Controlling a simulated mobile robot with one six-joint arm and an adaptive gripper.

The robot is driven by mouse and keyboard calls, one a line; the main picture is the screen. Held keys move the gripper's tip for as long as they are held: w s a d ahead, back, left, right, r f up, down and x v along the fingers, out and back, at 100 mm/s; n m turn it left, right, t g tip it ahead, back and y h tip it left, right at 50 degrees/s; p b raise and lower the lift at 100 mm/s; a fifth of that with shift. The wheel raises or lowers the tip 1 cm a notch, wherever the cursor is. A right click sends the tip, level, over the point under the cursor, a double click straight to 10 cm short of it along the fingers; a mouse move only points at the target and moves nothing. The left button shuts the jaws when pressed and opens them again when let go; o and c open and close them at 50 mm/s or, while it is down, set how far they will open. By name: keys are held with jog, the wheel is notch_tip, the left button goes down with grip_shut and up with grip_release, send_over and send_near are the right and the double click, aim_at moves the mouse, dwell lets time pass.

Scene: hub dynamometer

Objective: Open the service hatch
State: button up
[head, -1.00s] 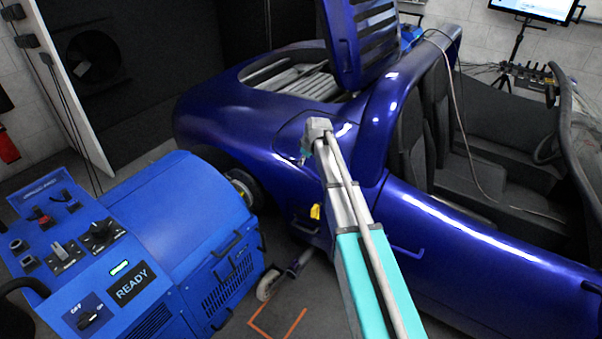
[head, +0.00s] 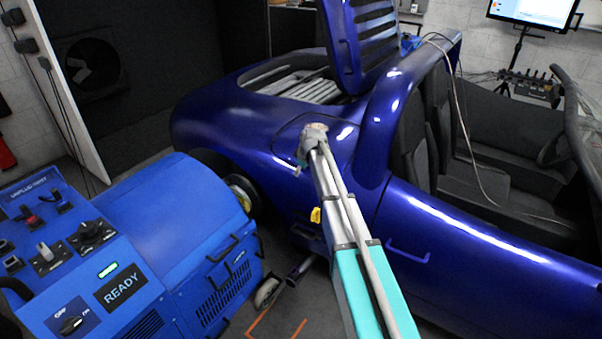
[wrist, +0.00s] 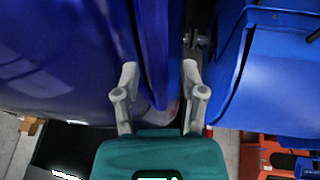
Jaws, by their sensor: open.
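I cannot tell for certain which panel is the service hatch. The dark blue car (head: 450,220) has a curved panel outline on its rear flank, beside the end of my arm. A low handle (head: 305,232) and a yellow tag (head: 315,215) are on the car's side. In the wrist view, my gripper (wrist: 160,72) has its two grey fingers apart, with a dark blue panel edge (wrist: 155,50) showing between or beyond them. I cannot tell whether they touch it. In the head view the fingers are mostly hidden by the wrist.
The blue dynamometer (head: 180,215) with its READY display (head: 121,288) stands left, close to the car's rear wheel hub (head: 240,192). The slatted rear lid (head: 362,45) stands raised. A caster (head: 267,292) is on the floor between machine and car.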

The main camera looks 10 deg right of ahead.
dwell(0.3)
grip_shut()
dwell(0.4)
